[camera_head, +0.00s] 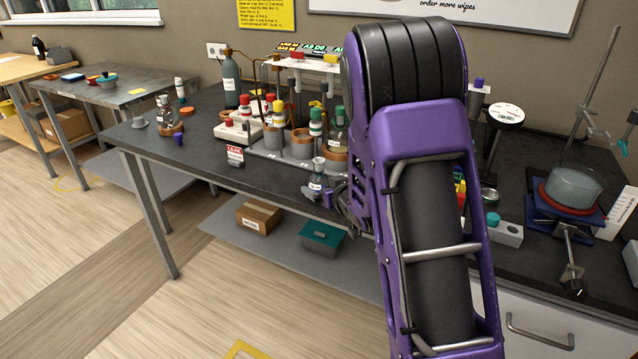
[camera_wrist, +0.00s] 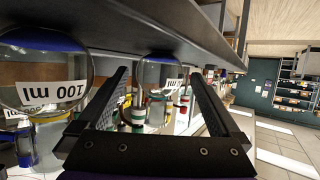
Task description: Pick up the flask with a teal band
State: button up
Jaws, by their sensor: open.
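A small clear flask (camera_head: 317,176) with a white label stands near the front edge of the dark bench in the head view. My gripper (camera_head: 332,196) is low beside it, partly hidden by my arm. In the wrist view, which looks upside down, my gripper (camera_wrist: 160,76) is open. A round flask (camera_wrist: 160,88) with a white label shows between its fingers, not clamped. A second round flask (camera_wrist: 40,68) marked 100 ml is close at the left, outside the fingers.
A rack with several capped bottles (camera_head: 301,143) stands just behind the flask. A red-and-white sign (camera_head: 236,156) is to its left. Another flask (camera_head: 166,116) stands at the bench's left end.

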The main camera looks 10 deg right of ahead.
aim_at(318, 184)
jog(key=x, duration=0.4)
jog(key=shift+f, duration=0.15)
jog(key=c, duration=1.3)
jog(key=shift+o, duration=0.2)
notch_tip(318, 184, up, 9)
jog(key=shift+r+p, duration=0.2)
jog(key=shift+p, duration=0.65)
jog(key=shift+r+p, duration=1.2)
jog(key=shift+r, duration=0.65)
